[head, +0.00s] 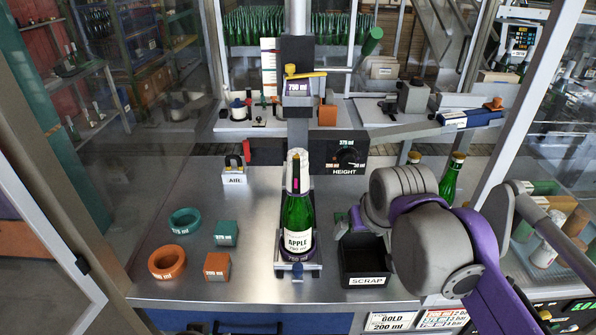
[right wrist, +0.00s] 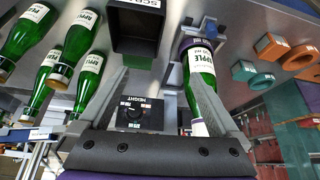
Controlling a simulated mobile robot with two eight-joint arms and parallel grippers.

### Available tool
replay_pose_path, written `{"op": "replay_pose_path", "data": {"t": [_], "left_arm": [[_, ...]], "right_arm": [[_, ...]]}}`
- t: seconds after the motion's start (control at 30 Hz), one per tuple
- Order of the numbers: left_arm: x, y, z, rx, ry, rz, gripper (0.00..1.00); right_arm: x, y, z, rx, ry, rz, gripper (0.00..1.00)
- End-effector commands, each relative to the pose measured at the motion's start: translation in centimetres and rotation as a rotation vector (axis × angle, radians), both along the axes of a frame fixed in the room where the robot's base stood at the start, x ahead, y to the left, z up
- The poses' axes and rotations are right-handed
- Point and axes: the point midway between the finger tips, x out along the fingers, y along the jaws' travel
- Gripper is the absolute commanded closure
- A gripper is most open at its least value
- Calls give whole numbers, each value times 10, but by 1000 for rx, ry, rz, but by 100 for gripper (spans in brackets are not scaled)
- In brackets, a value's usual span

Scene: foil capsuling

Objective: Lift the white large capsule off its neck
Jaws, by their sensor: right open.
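The white large capsule (head: 304,172) sits over the neck of an upright green bottle (head: 297,212) labelled APPLE. The bottle stands in a purple-ringed holder (head: 297,268) at the middle of the bench. In the right wrist view, the capsule (right wrist: 198,128) shows partly, beside one finger. My right gripper (right wrist: 152,85) is open, with the bottle (right wrist: 203,85) near its right-hand finger in that view; the fingers do not appear closed on anything. In the head view, my right gripper (head: 350,222) is right of the bottle, mostly hidden by its arm. My left gripper is not in view.
A black SCRAP bin (head: 367,280) stands right of the bottle. The HEIGHT dial panel (head: 345,158) and a column are behind it. Green and orange rings and blocks (head: 217,266) lie to the left. Other bottles (head: 452,180) stand at the right.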

Motion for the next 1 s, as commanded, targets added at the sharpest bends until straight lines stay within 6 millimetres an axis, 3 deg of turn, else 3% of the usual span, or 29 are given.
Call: {"op": "replay_pose_path", "data": {"t": [0.03, 0.2, 0.4, 0.7, 1.0], "left_arm": [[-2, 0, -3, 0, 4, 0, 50], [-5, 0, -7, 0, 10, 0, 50], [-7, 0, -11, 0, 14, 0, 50], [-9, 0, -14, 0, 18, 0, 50], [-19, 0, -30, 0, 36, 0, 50]], "right_arm": [[19, 13, 21, -1, 13, 19, 2], [69, 54, 79, -5, 50, 68, 2], [100, 94, 116, -13, 82, 113, 2], [111, 118, 126, -19, 101, 140, 2], [127, 122, 84, -18, 103, 140, 2]]}}
